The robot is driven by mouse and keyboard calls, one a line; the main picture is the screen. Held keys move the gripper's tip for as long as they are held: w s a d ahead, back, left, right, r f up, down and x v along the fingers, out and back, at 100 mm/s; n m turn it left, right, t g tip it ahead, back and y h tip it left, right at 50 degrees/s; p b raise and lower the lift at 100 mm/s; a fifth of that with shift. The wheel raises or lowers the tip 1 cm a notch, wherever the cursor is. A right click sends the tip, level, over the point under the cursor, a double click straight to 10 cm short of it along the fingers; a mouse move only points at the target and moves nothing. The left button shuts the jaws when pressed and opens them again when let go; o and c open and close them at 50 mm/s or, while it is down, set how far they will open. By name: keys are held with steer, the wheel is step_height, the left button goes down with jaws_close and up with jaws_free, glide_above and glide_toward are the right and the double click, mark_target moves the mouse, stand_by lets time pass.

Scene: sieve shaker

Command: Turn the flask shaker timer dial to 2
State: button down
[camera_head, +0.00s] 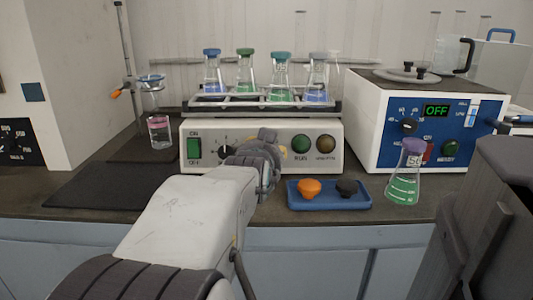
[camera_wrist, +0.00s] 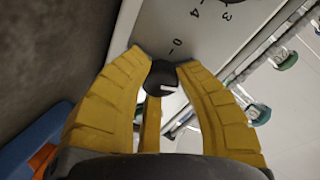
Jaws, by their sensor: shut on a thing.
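The flask shaker (camera_head: 330,160) is a pale box with a green switch, dials and buttons on its front. My gripper (camera_head: 268,142) is at the middle of this front and hides the dial behind it. In the wrist view, my gripper's yellow fingers (camera_wrist: 164,62) are closed on both sides of a black dial (camera_wrist: 161,78). The dial has a white mark toward the picture's right. A 0 is printed just beyond the dial; fingers hide the other numbers around it. A second black dial (camera_head: 225,151) is uncovered to the left in the head view.
A rack (camera_head: 240,101) of stoppered flasks sits on the shaker. A blue tray (camera_head: 350,200) with orange and black stoppers lies in front. A green flask (camera_head: 404,180) and a blue-fronted device (camera_head: 385,140) stand right. A dark mat (camera_head: 80,188) lies left.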

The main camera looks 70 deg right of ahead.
steer(key=m+b, duration=0.1)
steer(key=b, duration=0.1)
steer(key=shift+d+m+b, duration=0.1)
steer(key=shift+m+b, duration=0.25)
steer(key=shift+m, duration=0.05)
steer(key=shift+r+m, duration=0.2)
steer(key=shift+m, duration=0.4)
steer(key=shift+s, duration=0.1)
steer(key=c, duration=0.9)
jaws_free()
steer(key=shift+f, duration=0.1)
steer(key=shift+o, duration=0.2)
steer(key=v, duration=1.2)
